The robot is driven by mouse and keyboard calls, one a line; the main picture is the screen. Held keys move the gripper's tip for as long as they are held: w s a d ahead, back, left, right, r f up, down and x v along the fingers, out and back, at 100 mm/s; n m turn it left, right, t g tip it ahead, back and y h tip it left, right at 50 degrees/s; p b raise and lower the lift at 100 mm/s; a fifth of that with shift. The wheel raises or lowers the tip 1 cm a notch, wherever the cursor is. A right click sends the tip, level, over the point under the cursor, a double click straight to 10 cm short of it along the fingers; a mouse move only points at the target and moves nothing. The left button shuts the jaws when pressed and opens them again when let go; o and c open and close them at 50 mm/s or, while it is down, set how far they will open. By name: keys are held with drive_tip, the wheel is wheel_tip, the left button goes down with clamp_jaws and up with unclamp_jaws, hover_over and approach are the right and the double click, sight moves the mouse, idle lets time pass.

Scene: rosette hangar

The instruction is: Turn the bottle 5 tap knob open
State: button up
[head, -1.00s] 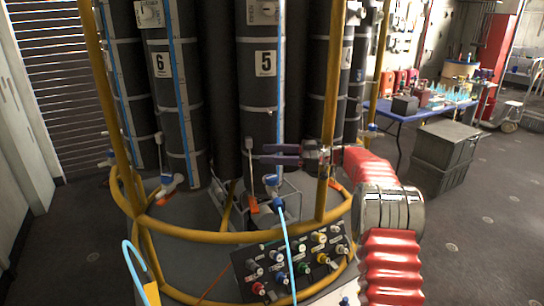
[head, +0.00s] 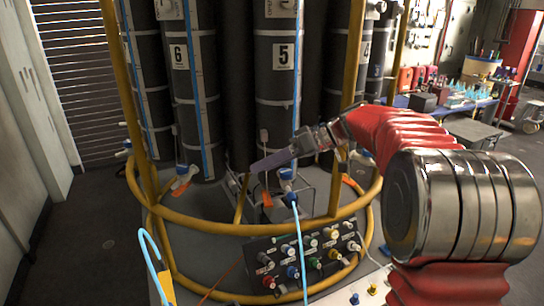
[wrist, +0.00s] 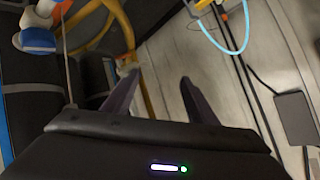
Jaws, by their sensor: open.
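Bottle 5 is a tall dark cylinder (head: 278,112) with a "5" label, in the middle of the head view. Its tap (head: 288,180), blue and white, sits at its foot, with a light-blue hose (head: 301,235) hanging from it. My gripper (head: 256,168) points down and left, in front of the lower part of bottle 5 and just above and left of the tap in the picture. In the wrist view my gripper (wrist: 155,84) is open, with nothing between its fingers. A white and blue tap (wrist: 38,40) shows at upper left, outside the fingers; I cannot tell whose.
A yellow rail (head: 250,229) rings the bottles. Bottle 6 (head: 181,90) stands to the left, its tap (head: 184,175) low down. A panel of coloured knobs (head: 305,254) is mounted below the rail. A blue table (head: 480,110) stands at the right.

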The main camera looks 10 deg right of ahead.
drive_tip(key=s+d+f+m+t+h, duration=0.1)
drive_tip(key=s+d+f+m+h, duration=0.1)
drive_tip(key=s, duration=0.9)
drive_tip(key=s+d+f+m+h, duration=0.3)
drive_tip(key=s+f+m+h, duration=0.1)
drive_tip(key=s, duration=0.7)
drive_tip(key=s+d+f+m+t+h, duration=0.1)
drive_tip(key=s+h, duration=0.4)
drive_tip(key=s, duration=0.6)
wheel_tip(320, 180, down, 2)
drive_tip(key=shift+s+d+m+t, duration=0.25)
drive_tip(key=shift+d+m+t, duration=0.05)
drive_tip(key=shift+d+m, duration=0.65)
